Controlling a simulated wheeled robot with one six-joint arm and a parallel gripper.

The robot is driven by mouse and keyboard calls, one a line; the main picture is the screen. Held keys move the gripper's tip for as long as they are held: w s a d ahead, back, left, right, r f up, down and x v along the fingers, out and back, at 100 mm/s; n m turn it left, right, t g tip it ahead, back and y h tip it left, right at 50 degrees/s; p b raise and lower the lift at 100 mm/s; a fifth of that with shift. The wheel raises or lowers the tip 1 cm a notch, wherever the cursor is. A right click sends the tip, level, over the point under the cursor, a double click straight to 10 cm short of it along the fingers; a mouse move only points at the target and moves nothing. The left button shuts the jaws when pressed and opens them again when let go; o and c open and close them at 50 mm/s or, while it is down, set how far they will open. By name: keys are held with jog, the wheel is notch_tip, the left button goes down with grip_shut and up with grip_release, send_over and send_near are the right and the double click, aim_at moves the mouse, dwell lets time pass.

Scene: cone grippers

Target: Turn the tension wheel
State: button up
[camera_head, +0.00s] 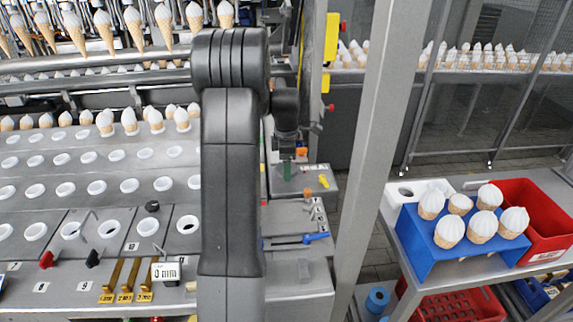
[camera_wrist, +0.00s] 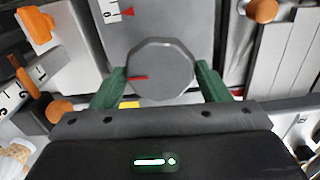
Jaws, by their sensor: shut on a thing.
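The tension wheel (camera_wrist: 160,62) is a grey, many-sided knob with a short red mark on its left side, seen in the wrist view. My gripper (camera_wrist: 161,80) has its two green fingers on the left and right sides of the wheel, shut on it. A scale with a red pointer (camera_wrist: 127,12) and black digits lies above and left of the wheel. In the head view my gripper (camera_head: 289,172) points down over a grey panel (camera_head: 318,180) right of my arm; I cannot make out the wheel there.
Orange knobs (camera_wrist: 262,10) stand close around the wheel. A blue-handled lever (camera_head: 316,237) lies in front of the panel. A metal post (camera_head: 372,130) rises to the right. Rows of cone holders fill the left.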

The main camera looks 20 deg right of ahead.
jog(key=shift+w+r, duration=0.1)
dwell(0.3)
jog(key=o, duration=1)
notch_tip(320, 180, up, 14)
jog(key=shift+f+b, duration=0.15)
jog(key=shift+b, duration=0.35)
notch_tip(320, 180, down, 14)
jog(key=shift+r+p, duration=0.1)
jog(key=shift+p, duration=0.4)
